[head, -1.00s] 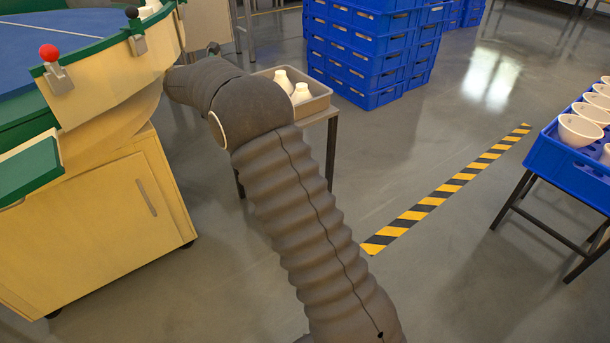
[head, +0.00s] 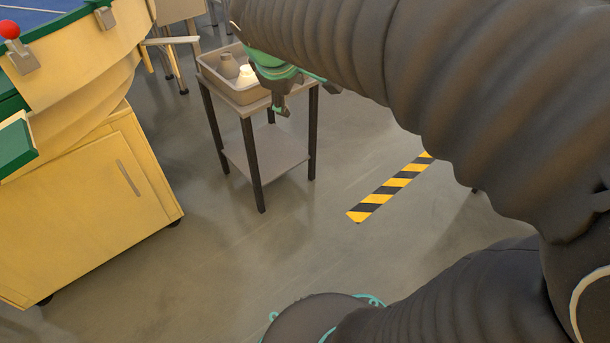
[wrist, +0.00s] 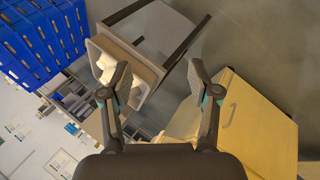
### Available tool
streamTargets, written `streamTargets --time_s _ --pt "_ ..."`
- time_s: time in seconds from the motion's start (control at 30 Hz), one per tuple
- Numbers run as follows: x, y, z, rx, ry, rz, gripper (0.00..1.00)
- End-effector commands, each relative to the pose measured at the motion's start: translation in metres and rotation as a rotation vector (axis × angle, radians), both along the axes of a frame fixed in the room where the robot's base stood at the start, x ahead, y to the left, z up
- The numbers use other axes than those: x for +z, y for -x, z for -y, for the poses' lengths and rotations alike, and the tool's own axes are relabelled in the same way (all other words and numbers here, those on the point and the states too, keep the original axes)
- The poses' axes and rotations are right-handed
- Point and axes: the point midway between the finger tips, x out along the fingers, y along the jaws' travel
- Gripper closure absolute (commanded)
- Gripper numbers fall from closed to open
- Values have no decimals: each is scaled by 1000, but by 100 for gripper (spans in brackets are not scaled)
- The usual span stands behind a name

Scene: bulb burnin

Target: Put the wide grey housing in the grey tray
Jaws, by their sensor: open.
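The grey tray (head: 224,86) stands on a small side table in the head view. It also shows in the wrist view (wrist: 151,71), beyond the left finger. Two pale necked pieces stand in it: one greyish (head: 228,66) and one brightly lit (head: 246,75). I cannot tell whether either is the wide grey housing, and I make out no other housing. My gripper (wrist: 159,77) is open with nothing between its fingers. In the head view my gripper (head: 281,103) hangs just right of the tray's near corner, partly hidden by my arm.
The side table (head: 262,150) has dark legs and a lower shelf. A yellow cabinet (head: 85,205) under a round workstation stands at the left. Blue crates (wrist: 40,40) are stacked in the wrist view. A striped floor strip (head: 390,187) lies right, with open floor around it.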

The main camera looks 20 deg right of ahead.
Motion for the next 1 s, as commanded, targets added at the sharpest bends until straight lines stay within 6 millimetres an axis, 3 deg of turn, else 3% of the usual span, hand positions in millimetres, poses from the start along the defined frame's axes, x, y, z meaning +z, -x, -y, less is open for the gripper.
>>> streamTargets --time_s 0.03,0.2,0.4,0.6,1.0 --pt "-3 23 0 -59 -63 19 38" --pt "-23 92 -8 -271 -294 64 38" --pt "-50 152 -23 -484 -522 97 38" --pt "-65 177 -31 -587 -633 108 38" --pt "-63 179 -32 -599 -645 107 38"
